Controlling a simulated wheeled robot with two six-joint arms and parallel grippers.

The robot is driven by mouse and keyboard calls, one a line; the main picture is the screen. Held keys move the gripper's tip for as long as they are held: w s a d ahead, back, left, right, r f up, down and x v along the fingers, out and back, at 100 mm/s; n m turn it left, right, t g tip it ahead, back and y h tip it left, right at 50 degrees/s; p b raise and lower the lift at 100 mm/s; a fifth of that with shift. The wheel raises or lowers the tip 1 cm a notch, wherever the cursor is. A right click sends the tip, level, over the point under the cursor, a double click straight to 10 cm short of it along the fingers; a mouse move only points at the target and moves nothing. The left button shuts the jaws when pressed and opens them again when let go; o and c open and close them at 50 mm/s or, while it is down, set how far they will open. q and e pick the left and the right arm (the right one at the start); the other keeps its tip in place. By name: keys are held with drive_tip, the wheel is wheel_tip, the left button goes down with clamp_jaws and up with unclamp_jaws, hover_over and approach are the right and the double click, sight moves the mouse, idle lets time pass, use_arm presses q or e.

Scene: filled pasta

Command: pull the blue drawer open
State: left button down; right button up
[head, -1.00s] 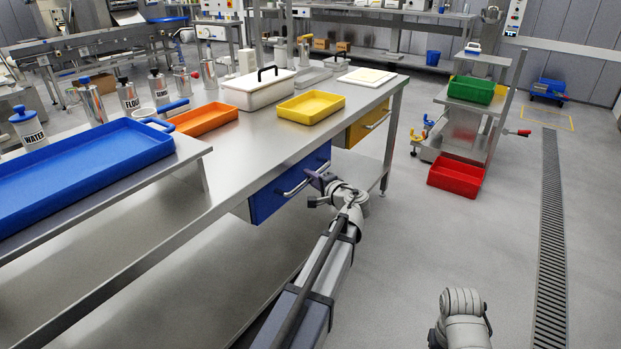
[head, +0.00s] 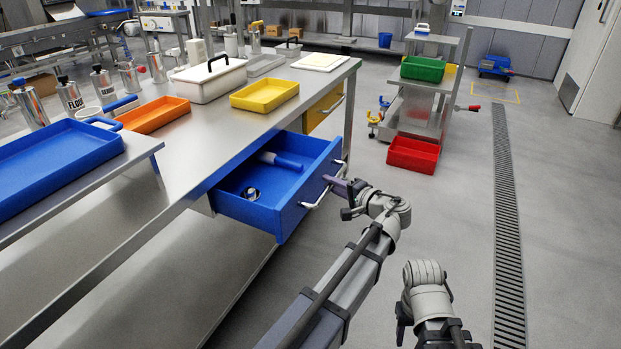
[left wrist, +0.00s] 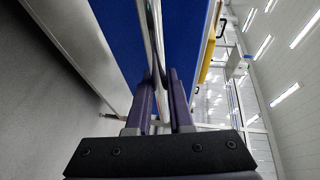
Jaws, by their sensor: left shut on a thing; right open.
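The blue drawer (head: 272,213) stands well out from under the steel table, and its inside shows. In it lie a blue-and-white cylindrical object (head: 281,161) and a small round metal item (head: 250,193). My left gripper (head: 341,187) is shut on the drawer's metal bar handle (head: 322,196). In the left wrist view the two purple fingers (left wrist: 160,100) stand on either side of the handle bar, in front of the blue drawer front (left wrist: 120,35). My right gripper is low in the head view; its arm (head: 425,290) shows, but its fingertips are not clear.
The steel table (head: 215,140) carries a yellow tray (head: 264,96), an orange tray (head: 153,115), a white lidded box (head: 208,80) and a large blue tray (head: 55,160). A yellow drawer (head: 322,108) is beside the blue one. A red bin (head: 413,154) stands by a trolley. The floor on the right is clear.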

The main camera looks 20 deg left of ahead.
use_arm(q)
drive_tip(key=shift+s+d, duration=0.2)
drive_tip(key=shift+d, duration=2)
drive_tip(key=c, duration=0.8)
unclamp_jaws()
